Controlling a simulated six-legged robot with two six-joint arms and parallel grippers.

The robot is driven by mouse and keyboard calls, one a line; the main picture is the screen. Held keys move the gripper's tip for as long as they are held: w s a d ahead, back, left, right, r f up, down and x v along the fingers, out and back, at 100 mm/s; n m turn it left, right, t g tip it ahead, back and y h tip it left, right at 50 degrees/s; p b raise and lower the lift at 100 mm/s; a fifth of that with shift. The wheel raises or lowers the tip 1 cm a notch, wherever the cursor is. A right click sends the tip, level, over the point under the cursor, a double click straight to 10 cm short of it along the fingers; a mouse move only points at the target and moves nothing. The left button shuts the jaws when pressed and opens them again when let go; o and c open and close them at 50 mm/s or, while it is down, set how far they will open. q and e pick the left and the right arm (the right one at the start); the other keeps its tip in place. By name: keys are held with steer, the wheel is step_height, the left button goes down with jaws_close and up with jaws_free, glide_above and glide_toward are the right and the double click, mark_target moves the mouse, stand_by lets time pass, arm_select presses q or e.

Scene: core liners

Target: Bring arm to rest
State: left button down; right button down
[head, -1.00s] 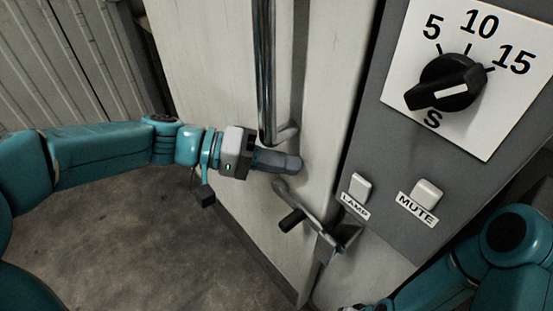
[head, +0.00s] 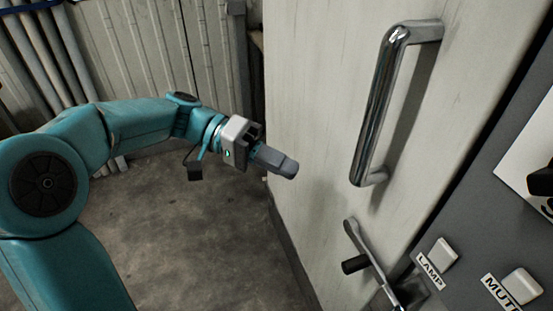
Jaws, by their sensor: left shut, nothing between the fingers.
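My left gripper (head: 283,166) is shut and empty. It hangs in the air to the left of the chrome bar handle (head: 374,115) on the pale door (head: 310,110), apart from the handle. The left arm comes in from the left, bent at the elbow. My right gripper and right arm are out of the picture.
A latch lever (head: 361,243) with a black grip sits below the bar handle. A grey panel at the right carries a LAMP button (head: 443,252), a MUTE button (head: 521,285) and part of a black dial (head: 542,182). Concrete floor (head: 190,235) lies open below the left arm.

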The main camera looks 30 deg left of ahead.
arm_select(q)
steer(key=shift+s+a+r, duration=0.1)
steer(key=shift+a, duration=0.4)
stand_by(0.3)
